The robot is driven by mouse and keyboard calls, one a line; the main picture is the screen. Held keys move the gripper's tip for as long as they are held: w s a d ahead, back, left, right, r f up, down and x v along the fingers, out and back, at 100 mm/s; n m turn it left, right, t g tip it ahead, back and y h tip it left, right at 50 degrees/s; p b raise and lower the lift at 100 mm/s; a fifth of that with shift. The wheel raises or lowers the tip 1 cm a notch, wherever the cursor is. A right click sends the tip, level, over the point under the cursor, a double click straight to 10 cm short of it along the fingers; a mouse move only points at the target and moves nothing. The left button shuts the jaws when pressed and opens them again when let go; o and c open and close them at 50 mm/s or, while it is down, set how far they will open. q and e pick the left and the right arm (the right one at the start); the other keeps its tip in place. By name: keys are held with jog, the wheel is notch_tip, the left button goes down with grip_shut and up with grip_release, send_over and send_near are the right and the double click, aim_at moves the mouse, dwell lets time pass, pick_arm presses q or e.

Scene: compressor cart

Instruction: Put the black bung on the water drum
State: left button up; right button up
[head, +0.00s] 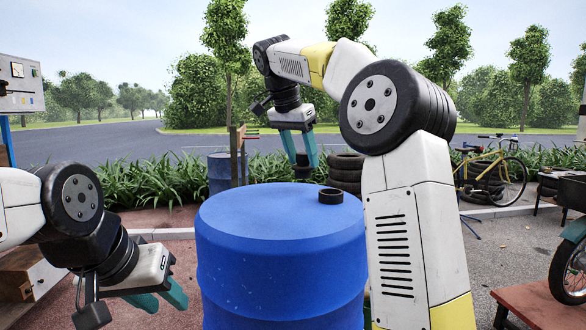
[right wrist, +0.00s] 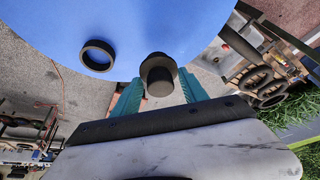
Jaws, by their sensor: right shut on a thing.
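The water drum (head: 270,250) is a large blue barrel standing upright in front of me. A black ring-shaped neck (head: 331,196) sits on its top near the right edge; it also shows in the right wrist view (right wrist: 97,56). My right gripper (head: 301,158) is shut on the black bung (head: 302,172), above the drum's far edge, left of and beyond the neck. In the right wrist view the bung (right wrist: 158,76) sits between the teal fingers, apart from the neck. My left gripper (head: 161,298) is low at the left of the drum, fingers apart and empty.
Stacked tyres (head: 346,170) and another blue drum (head: 222,172) stand behind the water drum. A yellow bicycle (head: 490,172) and a motorbike wheel (head: 568,272) are at the right. A wooden box (head: 38,272) is at the left. The drum top around the neck is clear.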

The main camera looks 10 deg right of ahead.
aim_at(301, 167)
jog(key=shift+s+f, duration=0.1)
jog(key=shift+f, duration=1.45)
jog(key=shift+f, duration=0.1)
jog(key=o, duration=1.4)
jog(key=shift+c, duration=0.2)
jog(key=v, duration=1.2)
